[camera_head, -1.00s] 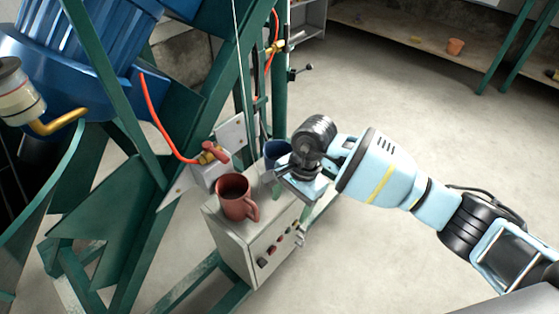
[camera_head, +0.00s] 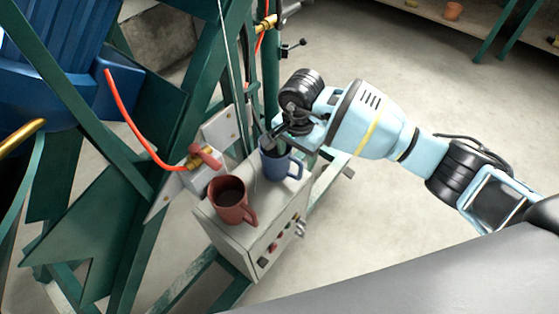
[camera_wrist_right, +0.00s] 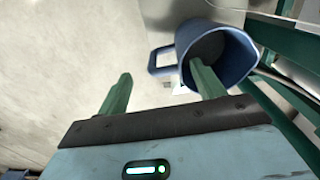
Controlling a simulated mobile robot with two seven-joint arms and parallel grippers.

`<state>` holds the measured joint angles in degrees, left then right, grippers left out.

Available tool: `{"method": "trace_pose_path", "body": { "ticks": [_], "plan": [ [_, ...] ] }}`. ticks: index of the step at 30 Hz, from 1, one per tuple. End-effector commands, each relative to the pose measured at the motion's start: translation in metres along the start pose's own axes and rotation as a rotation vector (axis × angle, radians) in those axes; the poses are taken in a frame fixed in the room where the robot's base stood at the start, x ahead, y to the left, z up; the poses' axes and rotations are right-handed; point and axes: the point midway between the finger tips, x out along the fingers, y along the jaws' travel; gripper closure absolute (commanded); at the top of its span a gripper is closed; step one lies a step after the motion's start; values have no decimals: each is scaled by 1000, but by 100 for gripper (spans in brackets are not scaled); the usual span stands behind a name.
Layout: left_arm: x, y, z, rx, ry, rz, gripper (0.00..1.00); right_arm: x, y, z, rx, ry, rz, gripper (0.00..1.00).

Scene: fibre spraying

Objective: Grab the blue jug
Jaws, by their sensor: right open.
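The blue jug (camera_head: 279,170) stands on the grey control box, its handle toward the right in the head view. My right gripper (camera_head: 273,144) is open at the jug's top. In the right wrist view, the jug (camera_wrist_right: 224,58) is seen into its mouth. One green finger of the gripper (camera_wrist_right: 158,76) overlaps the near rim and mouth; the other is outside, with the handle between them in the picture. I cannot tell whether the first finger is inside the jug or only above it. My left gripper is not in view.
A red mug (camera_head: 231,203) stands close to the jug on the grey control box (camera_head: 235,240), which has buttons on its front. A red valve and hose (camera_head: 130,125) and green frame beams (camera_head: 75,90) crowd the left. Open floor (camera_head: 400,230) lies to the right.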

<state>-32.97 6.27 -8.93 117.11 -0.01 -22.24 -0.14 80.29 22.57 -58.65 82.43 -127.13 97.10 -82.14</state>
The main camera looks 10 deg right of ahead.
Motion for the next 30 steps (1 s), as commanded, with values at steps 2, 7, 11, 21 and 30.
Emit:
{"method": "trace_pose_path", "body": {
  "ticks": [2, 7, 11, 21, 30],
  "plan": [
    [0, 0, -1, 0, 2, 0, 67, 1, 0, 0, 0, 1, -2, 32],
    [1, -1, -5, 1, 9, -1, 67, 12, -1, -2, 2, -2, 1, 32],
    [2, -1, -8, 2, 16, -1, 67, 32, -2, -4, 2, -3, 2, 32],
    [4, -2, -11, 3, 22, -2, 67, 52, -2, -6, 0, 1, -2, 32],
    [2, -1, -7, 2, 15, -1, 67, 52, -2, -6, 0, 1, -2, 56]
  ]
}}
